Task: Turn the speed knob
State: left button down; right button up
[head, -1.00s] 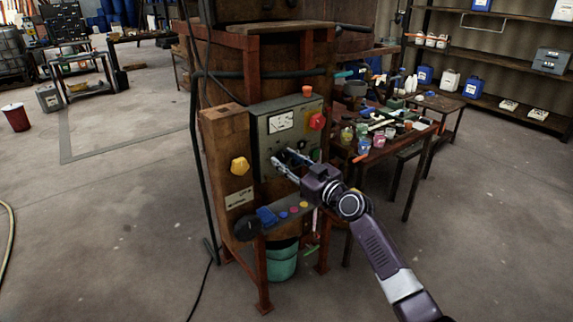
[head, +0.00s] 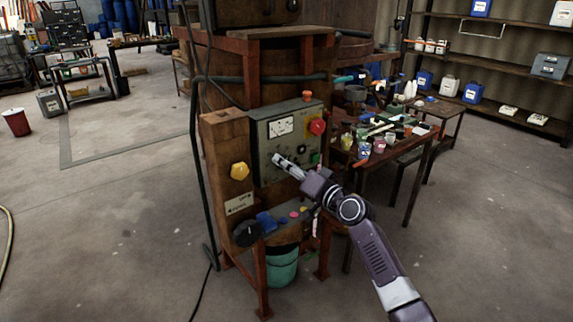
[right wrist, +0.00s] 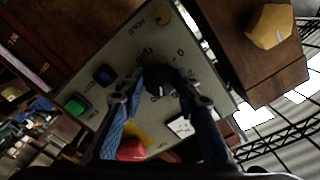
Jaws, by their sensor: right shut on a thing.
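The grey control panel (head: 262,133) is on the front of the wooden vat stand. It also fills the middle of the right wrist view (right wrist: 205,66). The black speed knob (right wrist: 158,80) shows there between the fingertips, with printed marks and a "0" beside it. My right gripper (head: 277,160) reaches the panel from the lower right; in the right wrist view (right wrist: 160,97) its two blue-padded fingers are shut on the knob from both sides. In the head view the fingers hide the knob. My left gripper is not in view.
A yellow knob (head: 239,170) is on the wooden post. A cluttered table (head: 383,153) stands close on the right.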

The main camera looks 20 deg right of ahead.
jog(key=shift+m+p, duration=0.3)
jog(key=shift+m, duration=1.2)
jog(key=shift+f, duration=0.1)
jog(key=o, duration=1.2)
jog(key=shift+c, duration=0.2)
jog(key=shift+s, duration=0.1)
jog(key=v, duration=1.2)
